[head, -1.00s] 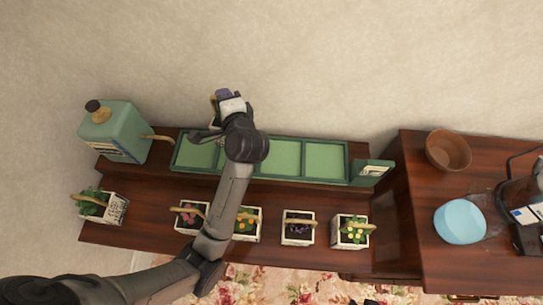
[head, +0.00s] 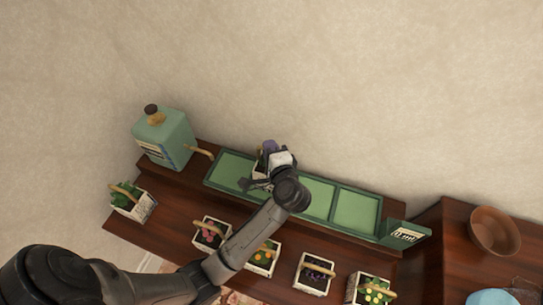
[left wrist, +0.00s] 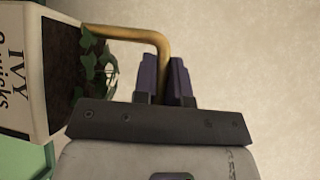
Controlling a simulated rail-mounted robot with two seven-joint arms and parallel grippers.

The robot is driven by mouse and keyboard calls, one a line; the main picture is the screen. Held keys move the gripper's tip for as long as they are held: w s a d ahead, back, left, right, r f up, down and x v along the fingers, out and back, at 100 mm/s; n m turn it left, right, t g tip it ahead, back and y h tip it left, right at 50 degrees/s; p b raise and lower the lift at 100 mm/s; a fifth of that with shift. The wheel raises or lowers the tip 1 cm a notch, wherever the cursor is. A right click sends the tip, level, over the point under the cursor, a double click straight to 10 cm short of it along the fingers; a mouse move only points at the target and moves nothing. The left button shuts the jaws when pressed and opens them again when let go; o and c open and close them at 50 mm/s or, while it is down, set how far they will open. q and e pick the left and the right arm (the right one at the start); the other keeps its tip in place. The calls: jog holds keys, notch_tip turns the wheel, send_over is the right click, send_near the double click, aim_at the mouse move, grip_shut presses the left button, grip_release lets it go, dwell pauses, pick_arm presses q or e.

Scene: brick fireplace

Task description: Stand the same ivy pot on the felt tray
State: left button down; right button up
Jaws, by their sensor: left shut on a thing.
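My left gripper (head: 269,150) is shut on the tan handle of the ivy pot (head: 257,171), a white box pot. In the left wrist view the pot (left wrist: 28,75) reads "IVY", with dark soil and green leaves, and the fingers (left wrist: 166,82) close around the upright part of its handle (left wrist: 150,35). The green felt tray (head: 357,212) has several compartments. The pot shows over its left half, partly hidden by my gripper; I cannot tell whether it touches the felt. My right gripper is not in view.
A green watering can (head: 163,138) stands left of the tray. A leafy white pot (head: 132,203) is at the left end. Several flower pots, one with pink flowers (head: 211,233), line the front. The tray's right compartments are empty. A terracotta bowl (head: 495,231) stands at right.

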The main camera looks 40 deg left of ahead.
pick_arm(q)
jog(key=shift+f, duration=1.35)
jog(key=shift+f+b, duration=0.2)
jog(key=shift+b, duration=0.2)
jog(key=c, duration=1.2)
grip_release()
jog(key=shift+o, duration=0.2)
jog(key=shift+s+d+r+p, duration=0.1)
jog(key=shift+r+p, duration=0.1)
jog(key=shift+p, duration=0.15)
jog(key=v, duration=0.7)
jog(key=shift+b, duration=0.4)
jog(key=shift+s, duration=0.1)
